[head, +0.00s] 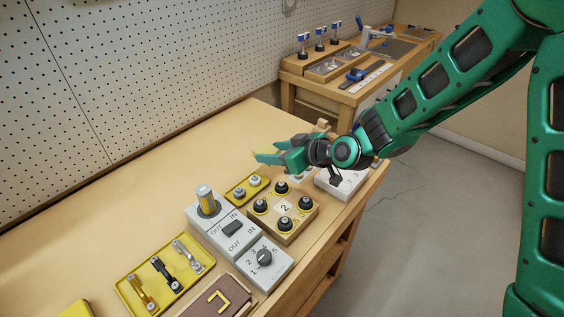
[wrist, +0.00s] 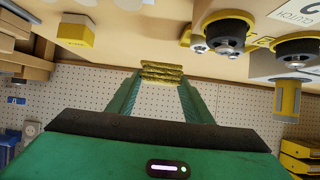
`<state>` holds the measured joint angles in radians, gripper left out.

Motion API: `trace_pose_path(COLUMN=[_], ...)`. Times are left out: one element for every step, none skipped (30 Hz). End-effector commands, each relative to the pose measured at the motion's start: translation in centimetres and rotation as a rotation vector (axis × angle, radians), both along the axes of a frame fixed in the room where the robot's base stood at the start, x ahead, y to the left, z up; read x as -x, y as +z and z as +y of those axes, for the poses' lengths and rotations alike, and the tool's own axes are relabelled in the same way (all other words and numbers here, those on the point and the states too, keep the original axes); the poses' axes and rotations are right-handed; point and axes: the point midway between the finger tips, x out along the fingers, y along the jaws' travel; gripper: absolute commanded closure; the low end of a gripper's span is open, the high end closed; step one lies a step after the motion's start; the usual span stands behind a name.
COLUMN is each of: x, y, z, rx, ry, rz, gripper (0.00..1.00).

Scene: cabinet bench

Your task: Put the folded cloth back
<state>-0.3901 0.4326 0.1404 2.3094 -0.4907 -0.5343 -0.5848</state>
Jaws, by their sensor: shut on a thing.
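The folded cloth (wrist: 162,74) is a small stack of yellow-olive layers, seen in the wrist view between my fingertips. My gripper (wrist: 161,82) is shut on it. In the head view my gripper (head: 266,158) is above the far part of the bench, its fingers pointing left. Only a thin yellowish strip shows there between the fingers, so most of the cloth is hidden. The cloth appears held clear of the bench top. I cannot tell which spot on the bench is the cloth's own place.
Below my gripper stand a yellow tray with knobs (head: 240,190) and a wooden block with black knobs (head: 284,211). Nearer are grey switch boxes (head: 264,262) and a yellow tray of handles (head: 166,275). A pegboard wall (head: 150,70) stands behind.

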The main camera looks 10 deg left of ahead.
Motion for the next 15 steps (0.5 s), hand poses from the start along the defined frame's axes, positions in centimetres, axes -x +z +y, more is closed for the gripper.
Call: trace_pose_path(x=[-0.9,-1.3,-1.7,-2.0,-2.3,-2.5,-2.7,-2.8,-2.9,-2.9,-3.0,-2.9,-2.9,-2.9,-2.9], y=[-0.7,-0.9,-1.2,-1.4,-1.6,-1.7,-1.9,-1.9,-2.0,-2.1,-2.3,-2.5,-2.8,-3.1,-3.7], z=[-0.6,-0.8,-1.0,-1.1,-1.3,-1.4,-1.5,-1.6,-1.6,-1.7,-1.7,-1.6,-1.6,-1.6,-1.6], rx=[0.0,0.0,-0.001,0.0,0.0,-0.001,0.0,0.0,0.0,0.0,0.0,0.0,0.0,0.0,0.001], ry=[-0.004,-0.004,-0.003,-0.002,-0.002,-0.001,0.0,0.0,0.0,0.0,0.0,0.0,0.0,0.0,0.0], rz=[0.004,0.002,0.003,0.002,0.002,0.002,0.001,0.001,0.0,0.0,0.0,0.001,0.002,0.002,0.003], gripper=[0.79,0.79,0.79,0.79,0.79,0.79,0.79,0.79,0.79,0.79,0.79,0.79,0.79,0.79,0.79])
